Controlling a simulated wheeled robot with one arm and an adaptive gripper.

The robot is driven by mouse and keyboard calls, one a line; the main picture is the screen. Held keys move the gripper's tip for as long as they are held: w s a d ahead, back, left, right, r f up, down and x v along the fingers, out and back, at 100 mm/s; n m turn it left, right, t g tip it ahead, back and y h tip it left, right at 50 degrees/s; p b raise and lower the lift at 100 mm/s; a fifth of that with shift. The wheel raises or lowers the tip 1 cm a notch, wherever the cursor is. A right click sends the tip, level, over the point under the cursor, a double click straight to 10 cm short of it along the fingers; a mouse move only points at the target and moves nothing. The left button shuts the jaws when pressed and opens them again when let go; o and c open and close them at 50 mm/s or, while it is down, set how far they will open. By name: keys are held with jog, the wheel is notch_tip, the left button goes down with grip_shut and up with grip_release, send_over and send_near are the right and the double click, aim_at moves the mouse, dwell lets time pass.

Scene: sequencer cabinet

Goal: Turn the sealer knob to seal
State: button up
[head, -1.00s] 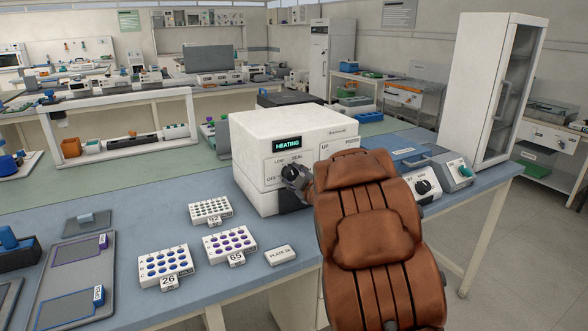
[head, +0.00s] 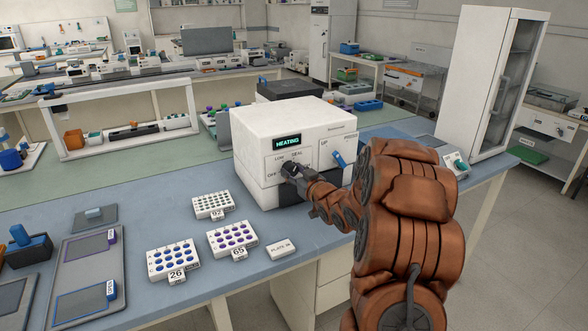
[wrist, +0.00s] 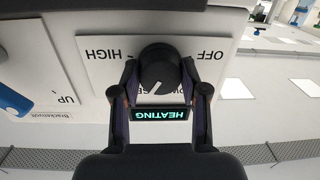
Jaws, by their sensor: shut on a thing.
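The white sealer (head: 290,135) stands on the blue bench, its small screen (head: 287,141) reading HEATING. The dark round sealer knob (wrist: 158,68) is on its front panel. My gripper (wrist: 160,75) is shut on the knob, one finger on each side; in the head view my gripper (head: 291,171) mostly hides it. The wrist view is upside down, with OFF and HIGH readable beside the knob. The knob's white line slants to the lower left there, towards the SEAL side of the dial. My fingers partly cover the labels on that side.
A blue lever (head: 338,159) marked UP is on the sealer's right front. Racks of coloured tubes (head: 172,258) and a small white plate box (head: 281,247) lie in front of the sealer. A tall white cabinet (head: 478,85) stands at the right.

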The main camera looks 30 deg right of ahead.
jog(key=shift+m, duration=0.5)
jog(key=o, duration=1.1)
jog(key=shift+o, duration=0.2)
jog(key=s, duration=1.2)
jog(key=shift+a+r, duration=0.15)
jog(key=shift+a, duration=0.1)
